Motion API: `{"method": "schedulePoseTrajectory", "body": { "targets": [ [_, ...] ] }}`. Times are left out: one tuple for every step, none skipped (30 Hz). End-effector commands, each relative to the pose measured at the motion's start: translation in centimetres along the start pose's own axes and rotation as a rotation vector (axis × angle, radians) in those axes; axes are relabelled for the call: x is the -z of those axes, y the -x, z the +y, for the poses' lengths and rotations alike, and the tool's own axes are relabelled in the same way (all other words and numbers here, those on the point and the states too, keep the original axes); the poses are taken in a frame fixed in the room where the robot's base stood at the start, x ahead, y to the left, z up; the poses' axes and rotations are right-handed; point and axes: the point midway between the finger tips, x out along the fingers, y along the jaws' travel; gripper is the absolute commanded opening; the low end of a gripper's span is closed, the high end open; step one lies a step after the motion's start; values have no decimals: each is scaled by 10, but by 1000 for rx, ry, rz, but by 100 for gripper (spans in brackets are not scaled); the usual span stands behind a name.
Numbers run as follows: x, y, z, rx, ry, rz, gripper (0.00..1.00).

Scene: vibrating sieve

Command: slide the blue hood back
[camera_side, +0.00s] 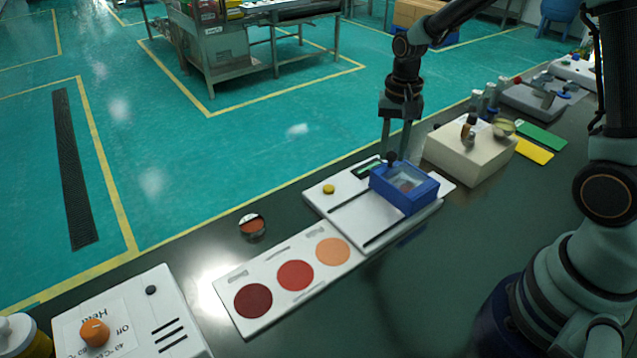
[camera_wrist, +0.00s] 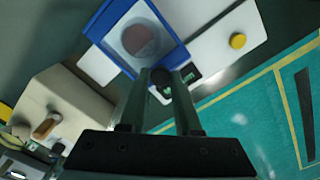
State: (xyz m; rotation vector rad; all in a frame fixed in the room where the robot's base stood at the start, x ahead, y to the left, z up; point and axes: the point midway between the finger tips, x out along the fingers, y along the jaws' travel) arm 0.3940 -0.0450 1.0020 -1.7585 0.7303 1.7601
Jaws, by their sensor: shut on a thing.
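The blue hood (camera_side: 408,198) sits on the white sieve base (camera_side: 350,212), over the right part of its two dark rails. It has a clear window in its top, and a reddish round thing shows through the window in the wrist view. A dark knob (camera_side: 391,158) stands at the hood's far edge. My gripper (camera_side: 394,155) points down and is shut on the knob. In the wrist view, the fingers (camera_wrist: 165,80) close around the knob beside the blue hood (camera_wrist: 181,56).
A yellow button (camera_side: 328,189) and a small dark display sit on the base. A card with three coloured discs (camera_side: 296,275) lies to the left. A cream block (camera_side: 470,155) with small bottles stands close on the right. A white heater box (camera_side: 130,320) is at front left.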

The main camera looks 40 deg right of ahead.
Motion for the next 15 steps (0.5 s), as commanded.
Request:
{"method": "schedulePoseTrajectory", "body": {
  "targets": [
    [-6,1,-8,1,7,1,0],
    [-11,1,-12,1,8,1,0],
    [-18,1,-19,1,9,1,0],
    [-24,1,-25,1,11,1,0],
    [-30,1,-31,1,11,1,0],
    [-38,1,-39,1,11,2,0],
    [-44,1,-45,2,12,2,0],
    [-50,1,-51,2,11,2,0],
    [-56,1,-57,2,10,2,0],
    [-61,1,-62,2,10,2,0],
    [-65,1,-66,2,9,2,0],
    [-70,1,-71,2,7,2,0],
    [-73,1,-74,2,7,2,0],
    [-75,1,-76,3,6,2,0],
    [-78,1,-79,3,4,2,0]
  ]
}}
